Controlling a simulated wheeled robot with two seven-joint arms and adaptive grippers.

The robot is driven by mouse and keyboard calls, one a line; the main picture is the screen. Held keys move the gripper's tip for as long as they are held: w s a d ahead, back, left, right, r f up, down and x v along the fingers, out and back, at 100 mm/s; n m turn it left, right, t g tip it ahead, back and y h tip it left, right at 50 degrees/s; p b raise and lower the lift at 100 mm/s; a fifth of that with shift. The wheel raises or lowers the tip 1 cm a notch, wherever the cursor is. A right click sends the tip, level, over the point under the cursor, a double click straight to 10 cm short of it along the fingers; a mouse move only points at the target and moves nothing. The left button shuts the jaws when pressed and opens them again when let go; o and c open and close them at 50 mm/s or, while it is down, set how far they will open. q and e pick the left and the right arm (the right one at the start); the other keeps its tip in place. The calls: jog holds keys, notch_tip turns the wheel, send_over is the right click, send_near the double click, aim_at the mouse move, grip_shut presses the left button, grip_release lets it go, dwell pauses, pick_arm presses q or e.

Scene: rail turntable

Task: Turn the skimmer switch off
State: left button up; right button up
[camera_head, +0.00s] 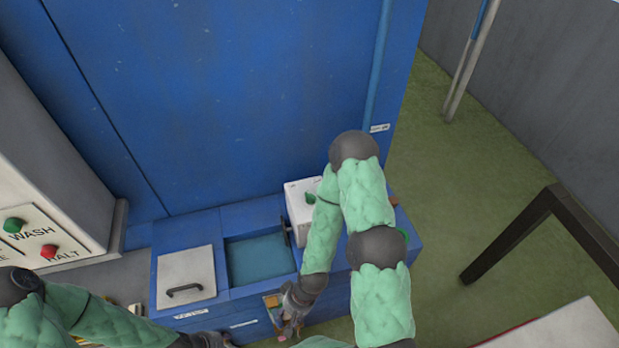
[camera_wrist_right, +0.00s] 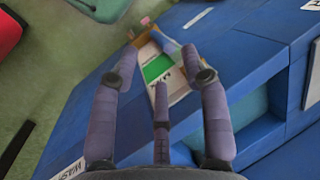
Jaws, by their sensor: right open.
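My right gripper (camera_head: 290,325) reaches down at the front of the blue tank. In the right wrist view its fingers (camera_wrist_right: 161,62) are spread, with nothing held between them. Beyond the fingertips is a small panel with a green and white label (camera_wrist_right: 157,68) in a brownish frame, on the tank's front. A small pinkish part (camera_wrist_right: 145,20) shows at its far end. The panel's lettering is too small to read, and I cannot tell the switch's position. My left gripper (camera_head: 212,341) is at the bottom edge of the head view, mostly cut off; its jaws are unclear.
The blue tank (camera_head: 232,218) has an open basin (camera_head: 260,262) and a grey lid with a handle (camera_head: 186,262). A white box (camera_head: 297,212) with a green knob stands behind my right arm. A wash panel (camera_head: 25,232) is at left. A dark-legged table (camera_head: 520,225) stands at right.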

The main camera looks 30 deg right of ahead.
notch_tip(320, 180, up, 9)
jog(key=w+d+p, duration=0.1)
jog(key=w+p, duration=0.1)
jog(key=p, duration=0.6)
jog(key=n+h+p, duration=0.4)
jog(key=n+p, duration=0.1)
jog(key=n, duration=0.1)
send_near(313, 195)
notch_tip(313, 195, down, 9)
jog(key=shift+w+r+p, duration=0.1)
jog(key=shift+w+p, duration=0.1)
jog(key=shift+p, duration=0.9)
grip_shut()
